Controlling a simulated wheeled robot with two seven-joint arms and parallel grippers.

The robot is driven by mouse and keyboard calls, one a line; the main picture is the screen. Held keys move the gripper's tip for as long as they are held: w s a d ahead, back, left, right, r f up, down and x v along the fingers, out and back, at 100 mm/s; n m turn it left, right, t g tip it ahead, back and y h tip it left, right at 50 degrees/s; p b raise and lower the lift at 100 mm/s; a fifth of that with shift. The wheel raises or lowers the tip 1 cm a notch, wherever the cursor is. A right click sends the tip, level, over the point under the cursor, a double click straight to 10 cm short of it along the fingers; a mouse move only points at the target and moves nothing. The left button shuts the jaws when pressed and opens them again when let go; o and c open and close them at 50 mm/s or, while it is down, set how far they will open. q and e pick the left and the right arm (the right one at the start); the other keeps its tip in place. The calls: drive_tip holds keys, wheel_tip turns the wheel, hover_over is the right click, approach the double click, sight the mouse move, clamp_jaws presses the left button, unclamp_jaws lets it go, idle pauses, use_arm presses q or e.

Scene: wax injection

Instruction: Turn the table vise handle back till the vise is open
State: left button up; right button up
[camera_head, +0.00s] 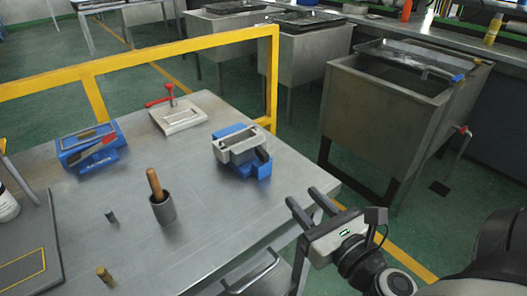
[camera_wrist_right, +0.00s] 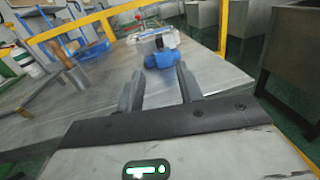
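The table vise (camera_head: 242,150) has a blue base and a grey metal body and sits near the right edge of the steel table. It also shows in the right wrist view (camera_wrist_right: 162,46), straight ahead beyond the fingers. Its handle cannot be made out clearly; a dark part (camera_head: 262,155) shows at its right side. My right gripper (camera_head: 308,203) is open and empty, off the table's front right edge, in front of the vise and apart from it. In the right wrist view the two fingers (camera_wrist_right: 158,88) stand apart with nothing between them. My left gripper is not in view.
The steel table (camera_head: 225,205) holds a blue tool box (camera_head: 90,147), a red-handled clamp frame (camera_head: 178,117), a cup with a wooden-handled tool (camera_head: 163,207) and small posts. A yellow rail (camera_head: 190,46) runs behind. Table surface between my right gripper and the vise is clear.

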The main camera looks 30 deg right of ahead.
sight(267, 159)
drive_tip(key=w+p, duration=0.1)
drive_tip(key=w, duration=0.4)
drive_tip(key=w+p, duration=0.2)
drive_tip(key=w, duration=0.3)
drive_tip(key=w+d+p, duration=0.1)
drive_tip(key=w+p, duration=0.1)
drive_tip(key=w, duration=0.3)
drive_tip(key=shift+w, duration=0.1)
clamp_jaws()
